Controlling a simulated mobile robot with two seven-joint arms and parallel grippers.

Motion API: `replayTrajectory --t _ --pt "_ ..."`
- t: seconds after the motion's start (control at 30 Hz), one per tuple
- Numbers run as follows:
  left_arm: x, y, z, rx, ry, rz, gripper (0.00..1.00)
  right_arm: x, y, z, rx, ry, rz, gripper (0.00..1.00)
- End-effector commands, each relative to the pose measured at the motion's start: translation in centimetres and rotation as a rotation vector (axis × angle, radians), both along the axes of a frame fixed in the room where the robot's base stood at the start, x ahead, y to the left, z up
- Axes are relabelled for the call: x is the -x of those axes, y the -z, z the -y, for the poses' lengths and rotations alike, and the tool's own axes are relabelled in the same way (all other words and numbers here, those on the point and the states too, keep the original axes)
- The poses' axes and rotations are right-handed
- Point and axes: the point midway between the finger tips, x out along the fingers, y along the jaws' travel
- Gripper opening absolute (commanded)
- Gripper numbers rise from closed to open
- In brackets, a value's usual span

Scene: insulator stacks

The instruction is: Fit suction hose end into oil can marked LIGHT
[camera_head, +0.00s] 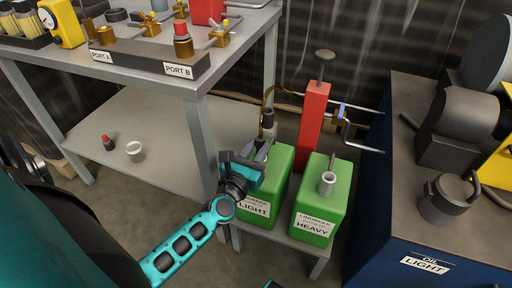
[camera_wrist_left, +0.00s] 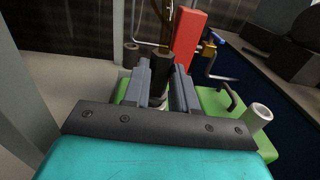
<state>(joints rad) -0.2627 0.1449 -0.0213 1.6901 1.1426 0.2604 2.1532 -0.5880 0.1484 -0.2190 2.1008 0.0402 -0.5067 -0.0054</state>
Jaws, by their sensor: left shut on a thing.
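The green oil can marked LIGHT (camera_head: 256,208) stands on a low stand, left of a green can marked HEAVY (camera_head: 318,226). My left gripper (camera_head: 260,152) is over the top of the LIGHT can. In the left wrist view its two grey fingers (camera_wrist_left: 161,88) are shut on the dark hose end (camera_wrist_left: 161,68), which is upright. A thin brown hose (camera_head: 263,108) rises from it and bends toward the red pump (camera_head: 313,125). The gripper hides the LIGHT can's opening, so I cannot tell whether the hose end is in it.
The HEAVY can's pale neck (camera_head: 327,182) is close on the right. A grey workbench (camera_head: 200,88) is at left; a blue cabinet (camera_head: 372,220) with a lidded pot (camera_head: 447,203) is at right.

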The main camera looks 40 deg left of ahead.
Motion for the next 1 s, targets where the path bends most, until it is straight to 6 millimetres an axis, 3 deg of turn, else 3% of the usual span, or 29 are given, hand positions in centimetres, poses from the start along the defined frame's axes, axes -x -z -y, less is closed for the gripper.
replayTrajectory --t 0.03,0.27,0.3,0.6,0.87,1.0 --pt "0.0 0.3 -0.1 -0.002 0.0 0.002 0.0 0.1 0.8 -0.1 -0.002 0.0 -0.007 0.43" --pt "0.0 0.8 -0.1 -0.002 -0.001 0.002 0.0 0.1 0.9 -0.1 -0.003 0.0 -0.007 0.43" --pt "0.0 0.8 -0.1 -0.001 -0.001 0.002 0.29 0.1 0.9 -0.1 -0.003 0.0 -0.007 0.43" --pt "0.0 0.8 -0.1 -0.002 -0.001 0.001 0.56 0.1 0.9 -0.2 -0.004 0.0 -0.007 0.43" --pt "0.1 0.9 -0.1 -0.002 0.0 -0.001 0.56 0.1 0.8 -0.2 -0.005 0.0 -0.008 0.43" --pt "0.1 0.9 -0.1 -0.002 0.0 -0.001 0.56 -0.2 -0.3 -0.8 -0.017 -0.008 -0.007 0.43"
